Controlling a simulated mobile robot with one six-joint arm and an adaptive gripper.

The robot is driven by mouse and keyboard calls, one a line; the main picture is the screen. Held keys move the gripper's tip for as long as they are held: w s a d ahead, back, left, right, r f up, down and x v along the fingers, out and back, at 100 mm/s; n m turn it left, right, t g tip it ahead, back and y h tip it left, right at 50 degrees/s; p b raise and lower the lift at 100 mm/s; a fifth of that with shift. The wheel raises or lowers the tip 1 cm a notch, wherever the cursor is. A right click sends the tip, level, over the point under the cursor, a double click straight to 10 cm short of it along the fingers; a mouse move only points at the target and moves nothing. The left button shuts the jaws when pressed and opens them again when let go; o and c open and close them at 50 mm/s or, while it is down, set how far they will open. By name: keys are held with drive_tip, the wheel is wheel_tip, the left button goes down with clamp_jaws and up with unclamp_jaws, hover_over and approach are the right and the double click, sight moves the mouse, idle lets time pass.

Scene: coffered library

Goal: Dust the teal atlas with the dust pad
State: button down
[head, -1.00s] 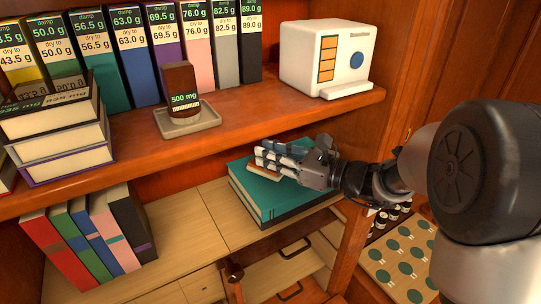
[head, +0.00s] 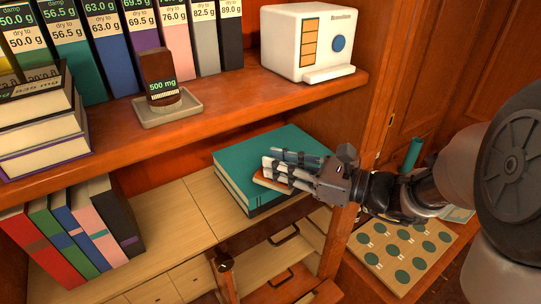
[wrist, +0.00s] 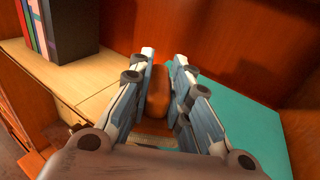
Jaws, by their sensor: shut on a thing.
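The teal atlas (head: 268,150) lies flat on the light wood lower shelf. Its teal cover also shows at the right in the wrist view (wrist: 255,125). My gripper (head: 272,168) is over the atlas's front right part, shut on the dust pad (head: 270,183). The pad has a brown body and a pale part; its brown back (wrist: 159,93) sits between the fingers in the wrist view. The pad is at the atlas's front edge; I cannot tell whether it touches the cover. The fingers hide part of the pad and cover.
Several upright books (head: 75,230) stand left on the lower shelf. The upper shelf (head: 220,112) overhangs behind, with a white box-like device (head: 308,42) and a small tray (head: 168,110) holding a brown block. A board with green discs (head: 405,250) lies at right. Light wood left of the atlas is clear.

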drive_tip(key=s+d, duration=0.5)
drive_tip(key=s, duration=0.3)
drive_tip(key=shift+s+d+p, duration=0.35)
drive_tip(key=shift+d, duration=0.05)
idle(0.3)
